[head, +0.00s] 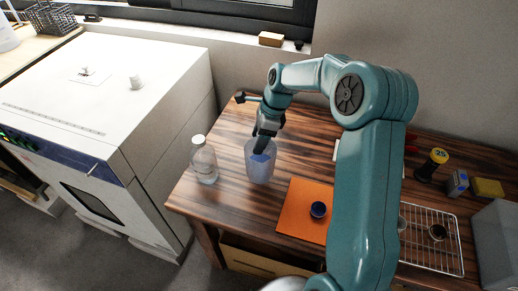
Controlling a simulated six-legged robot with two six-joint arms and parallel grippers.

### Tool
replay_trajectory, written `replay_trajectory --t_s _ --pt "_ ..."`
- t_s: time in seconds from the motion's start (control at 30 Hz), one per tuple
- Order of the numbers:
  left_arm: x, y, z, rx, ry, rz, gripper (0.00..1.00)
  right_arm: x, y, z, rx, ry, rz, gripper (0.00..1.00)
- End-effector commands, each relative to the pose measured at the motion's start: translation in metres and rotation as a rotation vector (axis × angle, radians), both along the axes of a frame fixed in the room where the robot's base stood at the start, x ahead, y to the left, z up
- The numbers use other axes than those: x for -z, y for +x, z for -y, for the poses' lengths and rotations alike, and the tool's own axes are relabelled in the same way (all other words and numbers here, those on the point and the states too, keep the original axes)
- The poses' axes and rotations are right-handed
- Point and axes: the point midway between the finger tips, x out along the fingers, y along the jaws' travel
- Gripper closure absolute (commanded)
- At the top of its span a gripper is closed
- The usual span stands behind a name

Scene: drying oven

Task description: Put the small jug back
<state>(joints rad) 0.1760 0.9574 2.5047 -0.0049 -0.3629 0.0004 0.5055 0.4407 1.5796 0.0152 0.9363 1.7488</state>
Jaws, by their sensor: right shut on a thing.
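The small jug (260,172) is a translucent, bluish vessel. It stands roughly upright over the left part of the wooden table, beside a clear bottle with a white cap (204,160). My right gripper (264,145) reaches down from above and is shut on the jug at its rim. The fingertips are partly hidden by the jug's wall. I cannot tell whether the jug's base touches the table. My left gripper is not in view.
An orange mat (290,218) with a small dark blue round item (318,209) lies right of the jug. A wire rack (452,258) is at the right. The white oven (110,80) stands left of the table (225,205). My right arm hides the table's middle.

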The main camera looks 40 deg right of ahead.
Motion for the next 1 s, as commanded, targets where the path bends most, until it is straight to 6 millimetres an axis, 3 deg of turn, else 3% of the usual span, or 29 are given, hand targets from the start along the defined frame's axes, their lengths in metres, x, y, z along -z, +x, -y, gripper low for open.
replay_trajectory --t_s 0.3,0.73,0.77,0.8,0.83,1.0 --pt "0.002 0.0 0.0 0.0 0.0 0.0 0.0 0.041 0.0 0.0 0.001 0.001 -0.001 1.0" --pt "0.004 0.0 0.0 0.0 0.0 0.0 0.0 0.049 0.0 0.0 0.0 0.0 0.0 1.0" --pt "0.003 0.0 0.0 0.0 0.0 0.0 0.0 0.049 0.0 0.0 0.0 0.0 0.0 0.32" --pt "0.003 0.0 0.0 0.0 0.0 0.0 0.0 0.048 0.0 0.0 0.0 0.0 0.0 0.19" --pt "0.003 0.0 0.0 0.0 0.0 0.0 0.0 0.048 0.0 0.0 0.0 0.0 0.0 0.13" --pt "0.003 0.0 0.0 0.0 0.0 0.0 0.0 0.048 0.0 0.0 0.0 0.0 0.0 0.13"
